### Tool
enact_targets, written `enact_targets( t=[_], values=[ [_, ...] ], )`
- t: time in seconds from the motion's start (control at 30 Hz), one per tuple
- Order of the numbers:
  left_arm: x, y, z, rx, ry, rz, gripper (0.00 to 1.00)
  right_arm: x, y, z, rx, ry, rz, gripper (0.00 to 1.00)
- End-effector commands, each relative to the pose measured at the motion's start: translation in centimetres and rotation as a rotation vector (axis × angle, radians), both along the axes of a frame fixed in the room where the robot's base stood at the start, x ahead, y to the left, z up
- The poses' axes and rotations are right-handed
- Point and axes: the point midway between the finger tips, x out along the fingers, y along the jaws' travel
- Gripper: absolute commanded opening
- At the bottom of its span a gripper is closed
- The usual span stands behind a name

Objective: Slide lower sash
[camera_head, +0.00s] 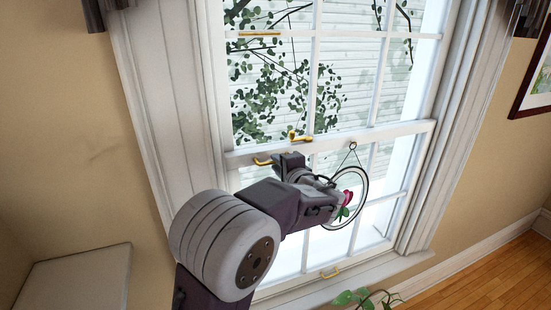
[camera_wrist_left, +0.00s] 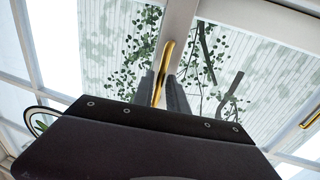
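The white lower sash (camera_head: 378,134) fills the lower part of the window, with its top rail running across behind my arm. A gold latch (camera_head: 300,137) sits at this rail, and a small gold handle (camera_head: 263,162) is just left of my gripper. My left gripper (camera_head: 288,160) is up at the rail, close below the latch. In the left wrist view, a gold piece (camera_wrist_left: 164,66) shows in the narrow gap between the two grey fingers. I cannot tell whether they grip it. My right gripper is not in view.
A ring ornament with a rose (camera_head: 365,205) hangs in front of the panes, close right of my gripper. A plant (camera_head: 352,297) is below the sill. A pale ledge (camera_head: 75,278) is at lower left. Wooden floor (camera_head: 490,275) is clear at lower right.

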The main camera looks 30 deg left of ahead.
Motion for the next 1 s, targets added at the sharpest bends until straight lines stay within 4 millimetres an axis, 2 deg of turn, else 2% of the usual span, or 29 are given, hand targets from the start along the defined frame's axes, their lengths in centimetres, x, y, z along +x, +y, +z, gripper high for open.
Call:
enact_targets(
  t=[0.13, 0.4, 0.5, 1.0],
  values=[
    [1.02, 1.19, -0.18, 0.0, 0.0, 0.0, 0.18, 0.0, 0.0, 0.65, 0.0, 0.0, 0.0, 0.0],
    [1.21, 1.38, -0.41, 0.0, 0.0, -0.001, 0.18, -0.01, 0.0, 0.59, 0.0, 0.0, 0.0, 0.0],
    [1.2, 1.37, -0.39, 0.0, 0.0, -0.001, 0.0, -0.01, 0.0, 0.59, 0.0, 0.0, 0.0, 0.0],
    [1.2, 1.34, -0.4, 0.0, 0.0, -0.001, 0.0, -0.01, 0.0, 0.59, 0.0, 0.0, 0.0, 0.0]
  ],
)
